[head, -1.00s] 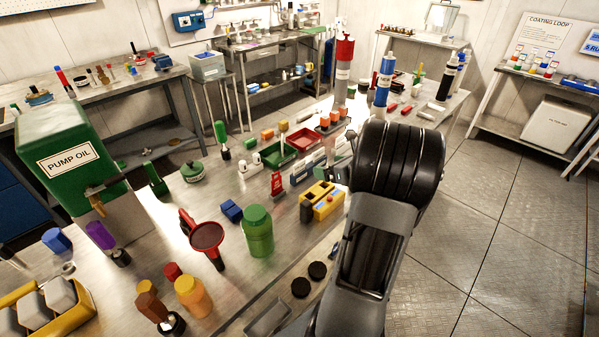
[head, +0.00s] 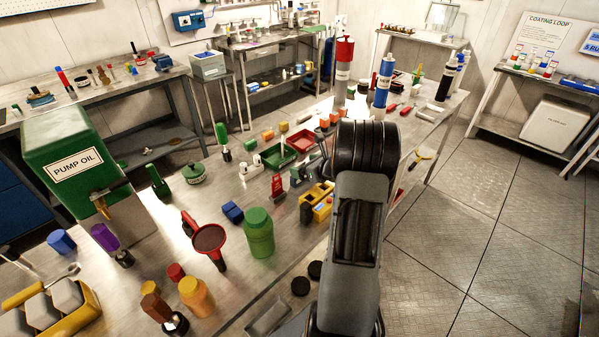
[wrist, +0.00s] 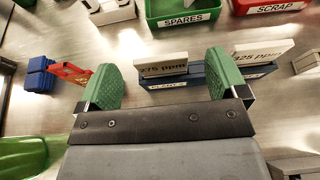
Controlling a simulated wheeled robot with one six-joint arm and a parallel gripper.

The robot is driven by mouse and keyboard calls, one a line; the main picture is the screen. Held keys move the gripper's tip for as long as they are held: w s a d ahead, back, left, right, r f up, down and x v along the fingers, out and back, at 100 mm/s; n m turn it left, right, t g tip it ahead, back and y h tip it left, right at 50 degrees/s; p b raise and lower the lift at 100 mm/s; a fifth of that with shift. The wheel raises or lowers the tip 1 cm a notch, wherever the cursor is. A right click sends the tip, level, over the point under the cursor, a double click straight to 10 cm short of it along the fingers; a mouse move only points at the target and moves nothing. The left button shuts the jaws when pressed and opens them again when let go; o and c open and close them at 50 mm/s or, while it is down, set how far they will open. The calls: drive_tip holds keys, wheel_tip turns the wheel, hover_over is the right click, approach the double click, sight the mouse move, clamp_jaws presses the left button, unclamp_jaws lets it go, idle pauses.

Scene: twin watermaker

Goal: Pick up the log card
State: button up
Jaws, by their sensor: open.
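Two pale cards, one marked "275 ppm" (wrist: 162,64) and one marked "325 ppm" (wrist: 262,50), stand upright at a blue holder (wrist: 185,79) in the wrist view. The holder's label is partly hidden. No card reads "log", so I cannot tell which is the log card. My gripper (wrist: 162,80) is open, with its green pads wide apart. The "275 ppm" card shows between the pads, nearer the right one, and the "325 ppm" card is right of them. Nothing is visibly held. In the head view my arm hides most of the holder and the gripper.
A green SPARES bin (wrist: 190,20) and a red SCRAP bin (wrist: 268,5) stand beyond the cards. A red sign (head: 277,187) and a blue block (head: 232,211) are to the left. A yellow box (head: 318,200) and a green bottle (head: 259,234) stand near the bench's front edge.

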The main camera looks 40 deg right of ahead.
sight(300, 165)
drive_tip(key=shift+x, duration=1.5)
drive_tip(key=shift+f, duration=0.1)
drive_tip(key=shift+c, duration=0.3)
drive_tip(key=c, duration=0.9)
